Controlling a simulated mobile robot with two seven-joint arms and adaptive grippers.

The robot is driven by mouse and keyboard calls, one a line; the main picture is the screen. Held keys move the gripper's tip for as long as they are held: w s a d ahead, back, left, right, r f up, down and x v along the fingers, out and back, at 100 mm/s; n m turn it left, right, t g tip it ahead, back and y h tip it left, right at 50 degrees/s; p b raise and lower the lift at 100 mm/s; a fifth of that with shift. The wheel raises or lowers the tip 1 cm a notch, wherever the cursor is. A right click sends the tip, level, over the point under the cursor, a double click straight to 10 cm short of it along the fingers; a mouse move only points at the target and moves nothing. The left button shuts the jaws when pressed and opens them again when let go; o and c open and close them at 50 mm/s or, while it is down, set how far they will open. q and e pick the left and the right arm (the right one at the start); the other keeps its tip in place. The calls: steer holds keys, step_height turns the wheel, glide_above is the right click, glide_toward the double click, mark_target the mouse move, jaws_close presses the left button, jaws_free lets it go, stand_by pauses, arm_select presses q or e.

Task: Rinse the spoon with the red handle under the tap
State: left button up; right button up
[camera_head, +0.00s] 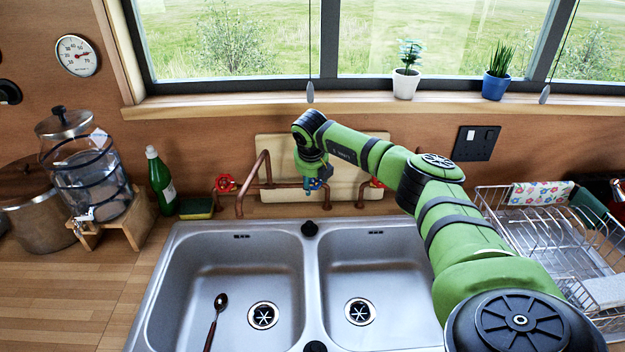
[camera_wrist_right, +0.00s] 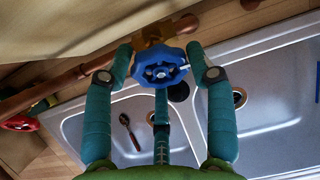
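The spoon (camera_head: 215,320) lies in the left sink basin (camera_head: 185,290), bowl towards the back, its dark reddish handle pointing to the front. It also shows small in the right wrist view (camera_wrist_right: 130,132). My right gripper (camera_head: 315,185) is at the copper pipes behind the sink. In the right wrist view its three teal fingers (camera_wrist_right: 160,72) surround a blue valve wheel (camera_wrist_right: 157,66); I cannot tell whether they press on it. The curved copper tap pipe (camera_head: 252,178) stands left of my gripper. No water shows. My left gripper is out of view.
Red valve wheels (camera_head: 226,183) sit on the pipes on both sides. A green bottle (camera_head: 160,180), a sponge (camera_head: 196,209) and a glass dispenser (camera_head: 85,170) stand left. A wire dish rack (camera_head: 560,240) stands right. The right basin (camera_head: 375,275) is empty.

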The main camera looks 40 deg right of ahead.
steer(key=shift+s+f+n, duration=0.15)
steer(key=shift+f+n, duration=0.15)
steer(key=shift+f+n+g+h+b, duration=0.1)
steer(key=shift+n+g+h+b, duration=0.4)
steer(key=shift+n, duration=0.7)
steer(key=n+h+b, duration=0.1)
steer(key=n, duration=0.4)
steer(key=shift+s, duration=0.1)
steer(key=o, duration=1.1)
steer(key=shift+c, duration=0.2)
steer(key=shift+o, duration=0.4)
steer(key=shift+d, duration=0.1)
steer(key=shift+r+t, duration=0.2)
steer(key=shift+t, duration=0.1)
